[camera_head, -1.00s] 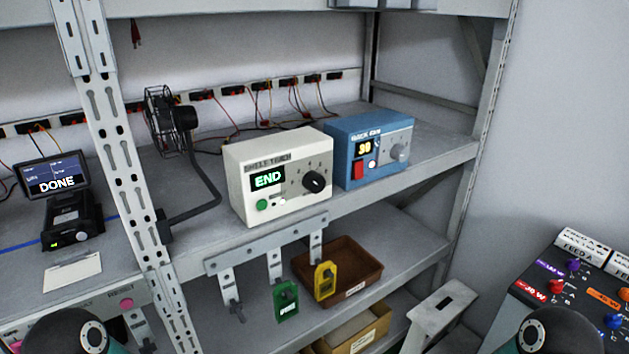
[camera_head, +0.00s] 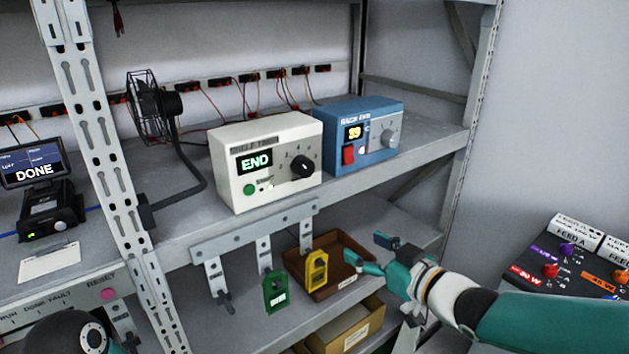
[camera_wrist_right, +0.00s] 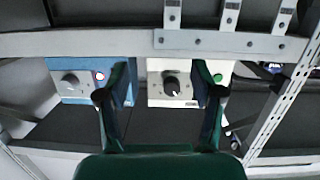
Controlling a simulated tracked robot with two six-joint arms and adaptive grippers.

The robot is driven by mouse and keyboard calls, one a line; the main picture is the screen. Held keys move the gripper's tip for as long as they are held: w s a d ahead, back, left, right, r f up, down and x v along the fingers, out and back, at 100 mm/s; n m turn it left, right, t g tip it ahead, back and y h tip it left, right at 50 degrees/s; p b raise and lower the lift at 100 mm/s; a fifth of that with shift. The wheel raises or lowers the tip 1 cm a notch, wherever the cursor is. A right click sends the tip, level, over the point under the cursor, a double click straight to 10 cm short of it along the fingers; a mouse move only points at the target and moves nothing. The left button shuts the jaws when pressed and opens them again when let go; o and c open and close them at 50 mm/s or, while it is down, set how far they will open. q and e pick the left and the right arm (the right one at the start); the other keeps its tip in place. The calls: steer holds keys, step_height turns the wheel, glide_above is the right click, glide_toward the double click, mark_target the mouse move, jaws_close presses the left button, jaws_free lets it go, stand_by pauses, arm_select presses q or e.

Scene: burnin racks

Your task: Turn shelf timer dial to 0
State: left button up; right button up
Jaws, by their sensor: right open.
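The shelf timer (camera_head: 266,160) is a cream box on the upper shelf, and its screen reads END. Its black dial (camera_head: 302,168) is on the right of its face, with a green button at lower left. In the right wrist view the timer (camera_wrist_right: 155,92) appears upside down, with the dial (camera_wrist_right: 172,86) between my fingers. My right gripper (camera_head: 368,252) is open and empty, below and right of the timer, in front of the lower shelf. It also shows in the right wrist view (camera_wrist_right: 160,95), apart from the dial. My left gripper is out of view; part of my left arm shows at lower left.
A blue box (camera_head: 362,138) with a red switch and grey knob stands right of the timer. A bracket rail (camera_head: 255,233) with green and yellow tags hangs below the shelf edge. A fan (camera_head: 152,108) and an upright post (camera_head: 100,165) are at left.

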step_height(320, 180, up, 10)
steer(key=s+r+n+t+y, duration=0.1)
steer(key=s+n+y, duration=0.1)
steer(key=n, duration=0.1)
steer(key=p, duration=0.2)
glide_toward(309, 170)
steer(key=shift+n, duration=0.3)
steer(key=x, duration=0.9)
steer(key=shift+w+a, duration=0.2)
